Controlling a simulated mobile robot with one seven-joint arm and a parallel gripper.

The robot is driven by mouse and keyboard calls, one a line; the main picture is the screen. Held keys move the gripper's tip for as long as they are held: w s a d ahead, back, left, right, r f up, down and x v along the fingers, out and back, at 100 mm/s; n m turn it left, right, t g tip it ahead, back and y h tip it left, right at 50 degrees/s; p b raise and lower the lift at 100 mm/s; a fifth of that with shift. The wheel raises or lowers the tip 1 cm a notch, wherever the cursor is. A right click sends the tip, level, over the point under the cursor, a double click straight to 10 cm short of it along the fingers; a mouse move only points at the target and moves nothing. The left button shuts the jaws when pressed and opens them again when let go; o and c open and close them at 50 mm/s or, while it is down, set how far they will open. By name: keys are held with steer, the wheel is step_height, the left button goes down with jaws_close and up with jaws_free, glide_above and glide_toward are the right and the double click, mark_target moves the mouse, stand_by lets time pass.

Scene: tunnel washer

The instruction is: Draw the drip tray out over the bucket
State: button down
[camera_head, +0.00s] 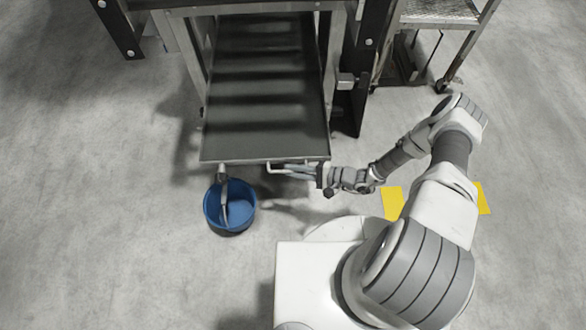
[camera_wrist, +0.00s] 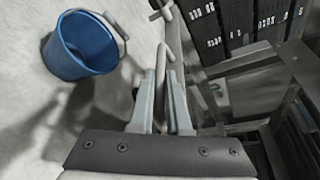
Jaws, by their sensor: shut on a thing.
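The drip tray (camera_head: 266,125) is a long dark tray between the legs of the machine frame, its front end standing out toward me. Its handle (camera_head: 283,164) is a pale bar on the front edge; the handle also shows in the wrist view (camera_wrist: 161,60). My gripper (camera_head: 290,170) is shut on the handle, with its fingers (camera_wrist: 163,85) either side of the bar. The blue bucket (camera_head: 229,207) stands on the floor at the tray's front left corner. A spout (camera_head: 222,173) at the tray's front hangs above the bucket. The tray's far end is hidden under the machine.
A wheeled metal cart (camera_head: 440,15) stands at the back right. Dark machine legs (camera_head: 121,30) flank the tray. Yellow floor markings (camera_head: 394,202) lie near my arm. The floor left of the bucket is clear.

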steer(key=shift+d, duration=0.1)
steer(key=c, duration=0.9)
jaws_free()
steer(key=p+v, duration=0.3)
steer(key=v, duration=1.4)
steer(key=shift+d+r, duration=0.1)
steer(key=shift+d, duration=0.1)
